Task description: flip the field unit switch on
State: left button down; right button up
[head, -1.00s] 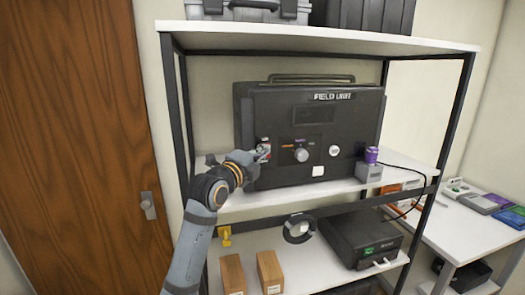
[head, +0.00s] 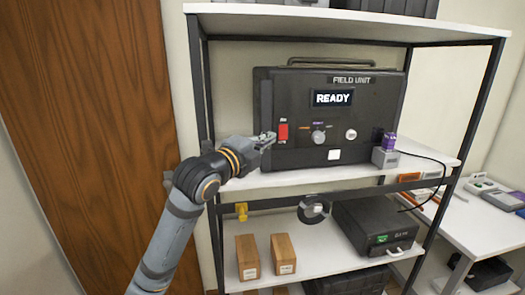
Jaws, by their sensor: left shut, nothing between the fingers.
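The field unit (head: 370,110) is a black case with a top handle, standing on the middle shelf. Its display (head: 333,98) is lit and reads READY. My right gripper is not in view.
A round knob (head: 318,137) is right of the switch. A grey block with a purple-topped piece (head: 388,147) stands at the unit's right. Two wooden blocks (head: 284,254) and a black box (head: 375,226) are on the lower shelf. A rack post (head: 202,100) stands left.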

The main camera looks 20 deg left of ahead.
pick_arm(q)
jog(key=s+f+n+g+y, duration=0.1)
jog(key=s+f+n+g, duration=0.35)
jog(key=f, duration=1.05)
jog(key=s+f+n+g+y, duration=0.25)
jog(key=s+f+n, duration=0.3)
jog(key=f, duration=0.95)
jog(key=s+f+n+g, duration=0.8)
jog(key=s+f+n, duration=0.2)
jog(key=s+f, duration=0.9)
notch_tip(320, 180, down, 25)
jog(key=s+a+g, duration=0.1)
jog(key=s+a, duration=0.1)
jog(key=s+a+f+g, duration=0.1)
jog(key=s+f, duration=1.5)
jog(key=s, duration=0.3)
jog(key=shift+a, duration=0.2)
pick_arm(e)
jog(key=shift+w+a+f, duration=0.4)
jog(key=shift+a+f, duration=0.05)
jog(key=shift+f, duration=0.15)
